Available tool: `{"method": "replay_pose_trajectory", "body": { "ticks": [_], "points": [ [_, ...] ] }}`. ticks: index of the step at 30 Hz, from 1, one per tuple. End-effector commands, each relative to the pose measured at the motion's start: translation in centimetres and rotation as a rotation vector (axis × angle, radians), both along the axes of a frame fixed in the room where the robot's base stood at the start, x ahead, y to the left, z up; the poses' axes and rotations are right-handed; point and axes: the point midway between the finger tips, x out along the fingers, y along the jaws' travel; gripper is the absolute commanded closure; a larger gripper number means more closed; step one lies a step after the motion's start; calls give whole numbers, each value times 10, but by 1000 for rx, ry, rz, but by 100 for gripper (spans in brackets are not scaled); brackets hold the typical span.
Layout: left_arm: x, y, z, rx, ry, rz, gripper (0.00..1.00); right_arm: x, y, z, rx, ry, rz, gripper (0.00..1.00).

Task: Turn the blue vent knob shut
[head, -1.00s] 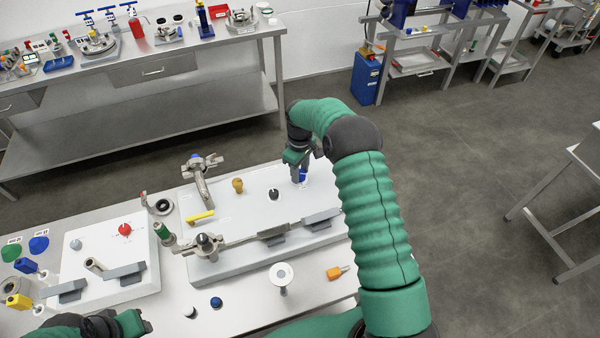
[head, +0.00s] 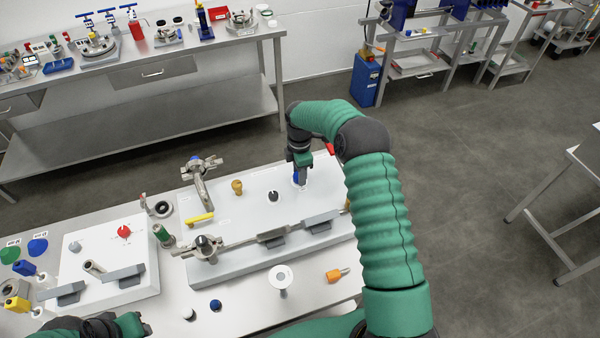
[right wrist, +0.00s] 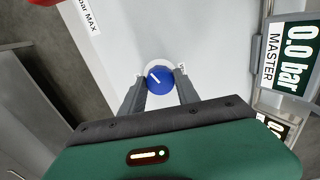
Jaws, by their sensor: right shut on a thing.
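The blue vent knob (right wrist: 159,80) shows in the right wrist view on a white panel, with a white pointer line slanting to the upper left. In the head view only a little of the knob (head: 296,180) shows below the gripper. My right gripper (head: 301,178) points down at it, and its fingers (right wrist: 160,93) sit on both sides of the knob, shut on it. My left gripper (head: 136,324) is at the bottom left of the head view, far from the knob; its jaws are not clear.
The panel (head: 255,205) also carries a black knob (head: 273,196), a brass-coloured knob (head: 237,187) and a yellow handle (head: 200,218). A steel valve (head: 200,175) stands at its left. A MASTER display (right wrist: 291,57) reads 0.0 bar. A red part (head: 330,149) shows behind my right arm.

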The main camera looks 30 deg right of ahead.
Motion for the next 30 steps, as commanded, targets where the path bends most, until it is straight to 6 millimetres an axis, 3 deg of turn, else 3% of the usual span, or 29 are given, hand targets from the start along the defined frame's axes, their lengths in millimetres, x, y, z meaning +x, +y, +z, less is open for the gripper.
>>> {"method": "replay_pose_trajectory", "body": {
  "ticks": [30],
  "points": [
    [0,0,10,0,0,0,64,1,1,0,1,-5,927,100]
  ]
}}
